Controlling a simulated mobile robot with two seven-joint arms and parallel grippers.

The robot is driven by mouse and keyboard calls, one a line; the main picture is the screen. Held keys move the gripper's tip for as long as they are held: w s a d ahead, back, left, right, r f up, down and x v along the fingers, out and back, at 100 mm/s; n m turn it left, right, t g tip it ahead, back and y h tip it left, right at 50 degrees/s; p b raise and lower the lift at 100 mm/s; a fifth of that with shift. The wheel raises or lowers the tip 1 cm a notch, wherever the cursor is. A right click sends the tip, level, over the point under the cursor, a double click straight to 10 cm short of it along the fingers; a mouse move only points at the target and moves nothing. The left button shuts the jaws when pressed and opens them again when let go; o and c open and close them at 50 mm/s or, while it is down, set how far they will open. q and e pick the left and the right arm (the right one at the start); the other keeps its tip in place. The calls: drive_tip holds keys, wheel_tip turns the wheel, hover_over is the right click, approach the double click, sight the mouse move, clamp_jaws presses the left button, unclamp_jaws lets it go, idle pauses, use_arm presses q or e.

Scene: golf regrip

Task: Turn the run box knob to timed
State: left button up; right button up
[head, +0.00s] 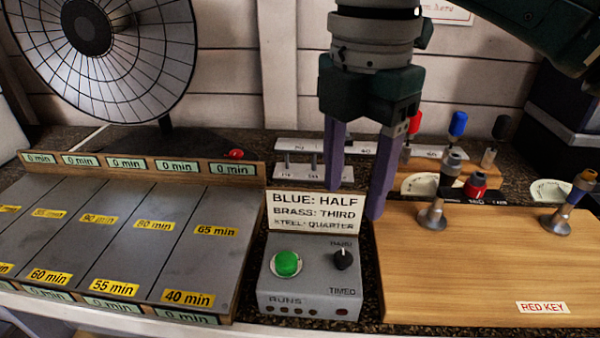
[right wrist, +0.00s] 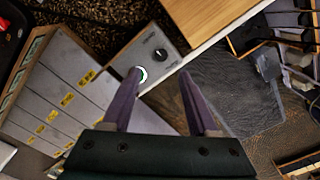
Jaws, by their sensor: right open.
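The grey run box (head: 310,292) stands in the middle of the head view, with a black knob (head: 343,257) at its upper right. A label above the knob is hard to read; "TIMED" is below it. The knob's pale mark appears to point up, away from "TIMED". A green button (head: 286,263) is left of the knob. My right gripper (head: 354,204) is open and empty, fingers pointing down, above and behind the box, apart from the knob. In the right wrist view the knob (right wrist: 161,54) shows just beyond the fingertips (right wrist: 160,72). My left gripper is not in view.
A sign (head: 315,212) stands behind the box. A sectioned tray (head: 190,245) with minute labels lies left; a wooden board (head: 460,270) with metal stands lies right. A fan (head: 90,45) is back left. Racks with coloured handles (head: 457,124) stand back right.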

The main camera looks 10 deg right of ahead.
sight(343, 256)
drive_tip(key=f, duration=0.9)
drive_tip(key=shift+s+a+f, duration=0.1)
drive_tip(key=shift+s+f, duration=0.15)
drive_tip(key=shift+f, duration=0.05)
clamp_jaws()
